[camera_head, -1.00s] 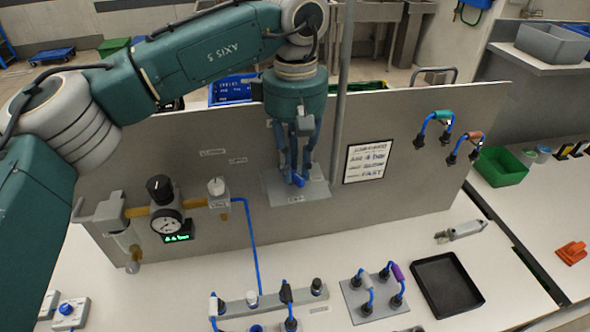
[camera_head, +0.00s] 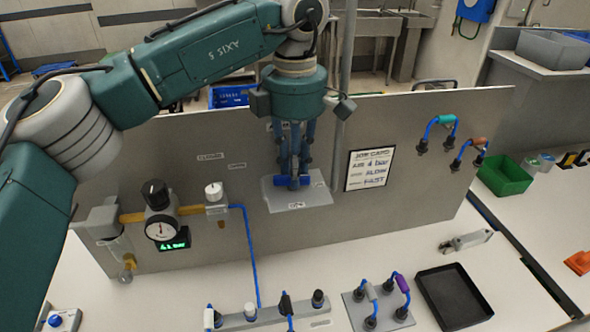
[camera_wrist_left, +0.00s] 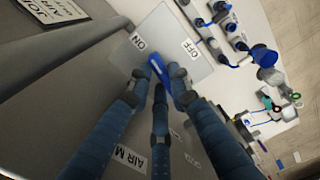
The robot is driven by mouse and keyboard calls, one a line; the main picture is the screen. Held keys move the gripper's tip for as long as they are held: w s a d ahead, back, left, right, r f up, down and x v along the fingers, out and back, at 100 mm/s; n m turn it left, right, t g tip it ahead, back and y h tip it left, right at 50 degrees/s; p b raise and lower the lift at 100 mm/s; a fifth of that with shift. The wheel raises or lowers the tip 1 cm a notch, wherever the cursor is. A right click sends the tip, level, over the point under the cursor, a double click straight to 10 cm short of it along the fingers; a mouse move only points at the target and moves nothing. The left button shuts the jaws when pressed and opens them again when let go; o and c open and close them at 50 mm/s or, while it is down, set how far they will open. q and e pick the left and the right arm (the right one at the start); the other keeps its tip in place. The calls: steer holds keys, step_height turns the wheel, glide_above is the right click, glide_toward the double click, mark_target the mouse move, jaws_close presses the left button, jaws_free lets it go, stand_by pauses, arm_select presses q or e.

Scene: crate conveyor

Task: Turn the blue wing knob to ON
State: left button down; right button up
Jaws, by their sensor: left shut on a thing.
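The blue wing knob (camera_head: 292,182) sits on a light grey plate (camera_head: 271,196) on the upright panel. My left gripper (camera_head: 293,176) is at the knob, with its fingers shut on the wing. In the head view the wing lies roughly level. In the left wrist view the knob (camera_wrist_left: 158,69) lies between my left gripper's fingertips (camera_wrist_left: 158,82), and its far end points towards the ON label (camera_wrist_left: 139,41). The OFF label (camera_wrist_left: 191,49) is off to the side. The fingers hide part of the knob. My right gripper is not in view.
A job card (camera_head: 369,169) and a grey vertical pole (camera_head: 345,100) are close to the right of the plate. A gauge (camera_head: 161,229) and regulator are to its left. Hose fittings and a black tray (camera_head: 448,297) lie on the white table below.

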arm_select(q)
steer(key=shift+w+a+r+n, duration=0.1)
steer(key=shift+r+n, duration=0.05)
steer(key=shift+n, duration=0.85)
steer(key=c, duration=1.6)
jaws_free()
steer(key=shift+o, duration=0.2)
step_height(320, 180, up, 12)
